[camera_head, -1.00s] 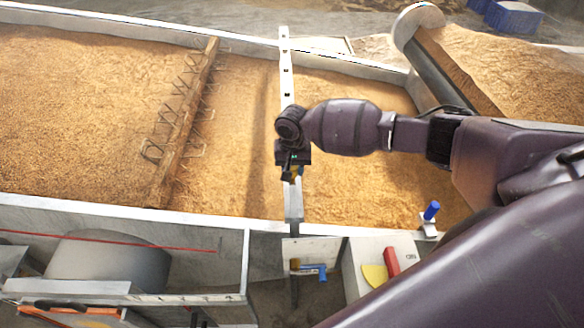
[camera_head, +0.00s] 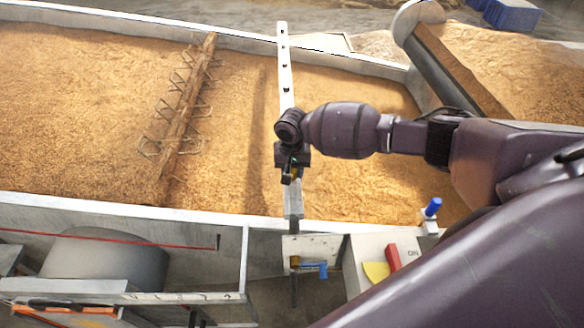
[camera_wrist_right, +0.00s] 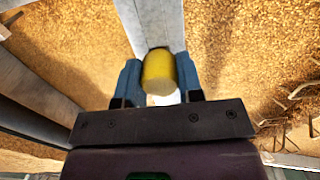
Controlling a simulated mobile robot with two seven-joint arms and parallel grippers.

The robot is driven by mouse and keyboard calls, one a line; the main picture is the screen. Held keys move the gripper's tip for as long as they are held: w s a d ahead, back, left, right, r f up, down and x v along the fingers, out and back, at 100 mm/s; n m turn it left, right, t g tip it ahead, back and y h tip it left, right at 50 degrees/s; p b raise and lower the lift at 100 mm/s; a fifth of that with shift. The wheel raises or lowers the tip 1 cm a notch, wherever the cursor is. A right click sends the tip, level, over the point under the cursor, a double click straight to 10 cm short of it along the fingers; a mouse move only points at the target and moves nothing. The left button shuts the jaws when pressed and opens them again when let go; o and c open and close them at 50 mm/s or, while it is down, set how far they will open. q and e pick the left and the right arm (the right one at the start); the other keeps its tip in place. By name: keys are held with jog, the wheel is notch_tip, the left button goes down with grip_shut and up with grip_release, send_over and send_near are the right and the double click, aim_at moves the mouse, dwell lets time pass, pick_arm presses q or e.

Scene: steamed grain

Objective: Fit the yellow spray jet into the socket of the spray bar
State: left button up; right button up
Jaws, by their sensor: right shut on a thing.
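The spray bar (camera_head: 285,75) is a pale bar with a row of dark holes, lying across the grain bed. My right gripper (camera_head: 288,168) is over the near part of the bar in the head view, and the arm hides its fingertips. In the right wrist view, its blue-grey fingers (camera_wrist_right: 158,80) are shut on the yellow spray jet (camera_wrist_right: 159,72). The bar also shows directly behind the jet in that view (camera_wrist_right: 153,18). The jet hides the bar surface beneath it, so I cannot tell whether it touches or sits in a socket. My left gripper is not in view.
A wooden beam with wire tines (camera_head: 182,120) stands over the grain left of the bar. The bed's near wall (camera_head: 130,208) runs below. A box with a red lever (camera_head: 391,257), a blue-handled valve (camera_head: 315,268) and a blue knob (camera_head: 432,207) are in front.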

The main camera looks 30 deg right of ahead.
jog(key=shift+f, duration=0.15)
jog(key=o, duration=1)
jog(key=shift+r, duration=0.4)
notch_tip(320, 180, up, 9)
jog(key=shift+p, duration=0.85)
jog(key=shift+r, duration=0.55)
